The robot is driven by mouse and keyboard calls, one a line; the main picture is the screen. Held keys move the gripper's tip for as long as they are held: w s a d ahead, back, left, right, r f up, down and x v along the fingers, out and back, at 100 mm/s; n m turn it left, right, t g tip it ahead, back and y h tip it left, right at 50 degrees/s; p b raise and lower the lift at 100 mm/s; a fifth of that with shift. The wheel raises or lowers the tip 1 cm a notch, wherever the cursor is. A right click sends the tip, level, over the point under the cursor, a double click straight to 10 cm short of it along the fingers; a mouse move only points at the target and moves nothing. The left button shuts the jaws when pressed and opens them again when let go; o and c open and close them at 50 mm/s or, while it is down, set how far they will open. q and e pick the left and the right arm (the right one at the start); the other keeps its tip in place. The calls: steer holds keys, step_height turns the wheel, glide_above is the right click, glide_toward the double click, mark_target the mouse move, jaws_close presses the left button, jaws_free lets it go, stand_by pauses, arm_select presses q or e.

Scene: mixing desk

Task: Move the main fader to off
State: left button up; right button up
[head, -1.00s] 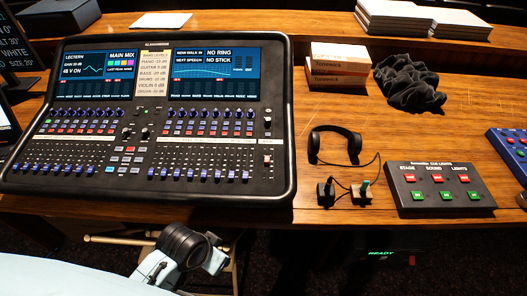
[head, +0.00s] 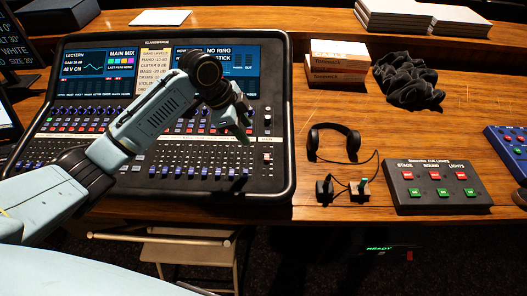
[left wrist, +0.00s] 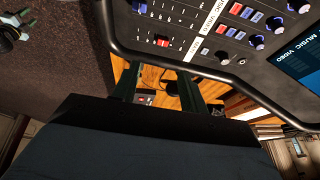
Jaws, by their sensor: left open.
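The mixing desk (head: 285,185) lies on the wooden table. The fader with the red-and-white cap, apparently the main fader (head: 267,157), stands alone near the desk's right edge, right of the blue fader row. What looks like the same red cap (left wrist: 162,42) shows in the left wrist view, beyond my fingers. My left gripper (head: 243,128) hangs over the right part of the desk, left of and above that fader, apart from it in the picture. Its two fingers (left wrist: 158,88) are spread and empty in the left wrist view. My left arm hides part of the knobs and screens. My right gripper is not visible.
The cue-light box (head: 437,188), small boxes (head: 338,62) and a dark cloth (head: 408,82) are further right. A stool (head: 190,248) stands below the table edge.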

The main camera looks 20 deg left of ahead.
arm_select(q)
glide_toward(266, 157)
steer(key=x, duration=0.7)
steer(key=shift+w+d+f, duration=0.15)
steer(key=shift+d+f, duration=0.05)
steer(key=shift+f, duration=0.15)
jaws_close()
